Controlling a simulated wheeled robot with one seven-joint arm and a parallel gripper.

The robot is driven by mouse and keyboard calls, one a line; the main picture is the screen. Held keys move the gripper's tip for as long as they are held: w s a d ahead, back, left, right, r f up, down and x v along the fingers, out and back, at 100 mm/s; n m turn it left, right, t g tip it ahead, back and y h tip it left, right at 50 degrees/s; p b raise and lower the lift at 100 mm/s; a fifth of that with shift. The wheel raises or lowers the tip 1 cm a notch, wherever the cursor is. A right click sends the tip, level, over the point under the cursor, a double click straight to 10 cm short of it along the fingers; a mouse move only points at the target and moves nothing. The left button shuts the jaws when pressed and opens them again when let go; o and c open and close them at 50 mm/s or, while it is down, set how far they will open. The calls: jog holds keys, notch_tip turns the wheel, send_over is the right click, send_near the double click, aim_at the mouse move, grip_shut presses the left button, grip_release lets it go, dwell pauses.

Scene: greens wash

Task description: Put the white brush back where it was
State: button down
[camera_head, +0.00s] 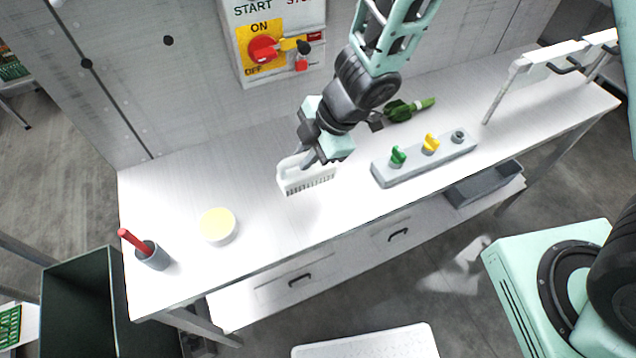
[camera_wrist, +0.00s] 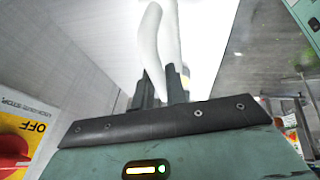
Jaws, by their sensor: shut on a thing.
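The white brush (camera_head: 306,176) is held in the air above the middle of the white table, its bristles pointing down. My gripper (camera_head: 312,157) is shut on it. In the wrist view the white curved handle (camera_wrist: 160,45) of the brush shows between the two dark fingers of my gripper (camera_wrist: 163,80). I cannot tell from these frames which spot the brush came from.
A round tub with a yellow top (camera_head: 217,226) and a grey cup with a red-handled tool (camera_head: 152,256) stand at the table's left. A dark bin (camera_head: 84,312) is below left.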

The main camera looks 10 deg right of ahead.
aim_at(307, 177)
notch_tip(307, 177, down, 7)
jog(key=shift+f+b, duration=0.15)
jog(key=shift+b, duration=0.45)
jog(key=c, duration=1.4)
grip_release()
